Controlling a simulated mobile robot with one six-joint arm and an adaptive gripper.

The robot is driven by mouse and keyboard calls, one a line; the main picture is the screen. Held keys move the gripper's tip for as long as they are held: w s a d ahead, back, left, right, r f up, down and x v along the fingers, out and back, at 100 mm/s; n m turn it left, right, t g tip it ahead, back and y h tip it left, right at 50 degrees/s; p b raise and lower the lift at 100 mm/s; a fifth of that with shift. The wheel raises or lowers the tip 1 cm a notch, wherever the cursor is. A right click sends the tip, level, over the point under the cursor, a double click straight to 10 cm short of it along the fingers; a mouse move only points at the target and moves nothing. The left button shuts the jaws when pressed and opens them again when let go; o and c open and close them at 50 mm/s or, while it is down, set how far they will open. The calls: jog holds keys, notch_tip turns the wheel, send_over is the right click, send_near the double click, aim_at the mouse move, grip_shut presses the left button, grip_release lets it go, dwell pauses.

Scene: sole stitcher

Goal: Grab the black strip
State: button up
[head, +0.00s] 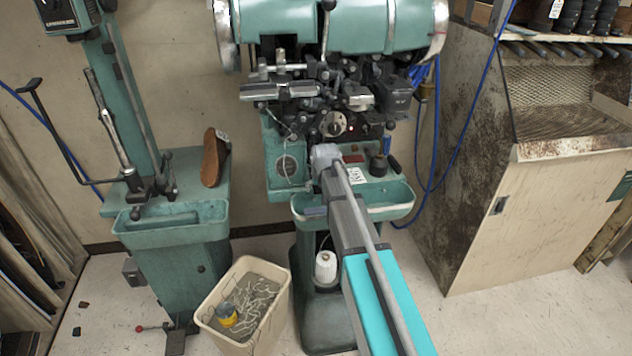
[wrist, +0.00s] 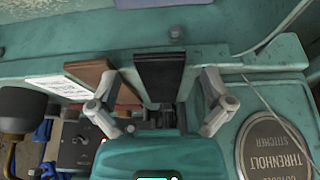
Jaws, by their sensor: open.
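The black strip (wrist: 160,72) stands out in the wrist view, lying on the green surface between the two fingers of my gripper (wrist: 158,88). My gripper is open, with one finger to the left of the strip and one to the right, and a visible gap on the right side. The lower end of the strip runs down behind the gripper body. In the head view my gripper (head: 325,158) is over the front of the green machine (head: 290,20), and I cannot make out the black strip there.
A brown strip (wrist: 92,72) lies just left of the black strip, partly behind the left finger. A white label (wrist: 58,87) and a dark round knob (wrist: 22,107) are further left. A round nameplate (wrist: 275,148) is at lower right. A cream bin (head: 212,310) stands on the floor.

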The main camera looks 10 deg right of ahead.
jog(key=c, duration=1.2)
jog(key=shift+o, duration=0.2)
jog(key=shift+r, duration=0.15)
notch_tip(320, 180, up, 3)
jog(key=p, duration=0.3)
jog(key=s+d+r+p, duration=0.3)
jog(key=s+r+p, duration=0.6)
jog(key=s, duration=0.4)
jog(key=shift+s+d+r+p, duration=0.2)
jog(key=shift+s+r+p, duration=0.1)
jog(key=shift+r+p, duration=0.15)
